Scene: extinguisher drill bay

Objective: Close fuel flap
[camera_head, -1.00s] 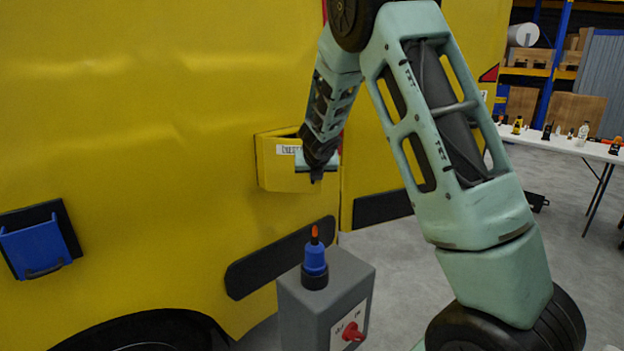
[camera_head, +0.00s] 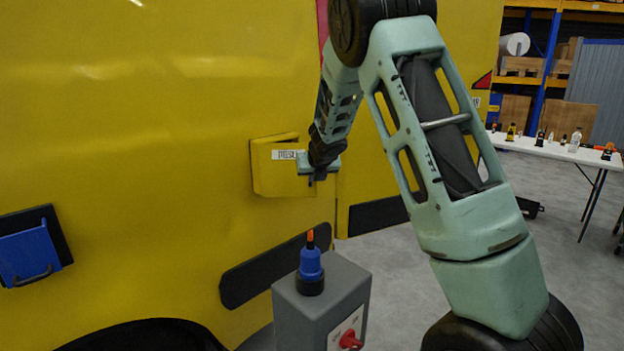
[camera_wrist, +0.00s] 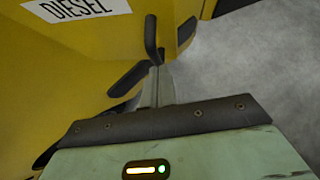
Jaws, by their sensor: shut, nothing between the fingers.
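The fuel flap (camera_head: 268,175) is a yellow panel with a white DIESEL label on the yellow vehicle's side (camera_head: 150,110). It stands out from the bodywork, apparently partly open. Its right part is hidden behind my gripper. My gripper (camera_head: 320,178) is shut and empty at the flap's right side; I cannot tell whether it touches.
A grey post (camera_head: 310,310) with a blue orange-tipped fitting and a red knob stands in front, below the flap. A blue handled holder (camera_head: 28,255) is on the vehicle at left. A white table (camera_head: 560,150) with small items stands at right; grey floor lies between.

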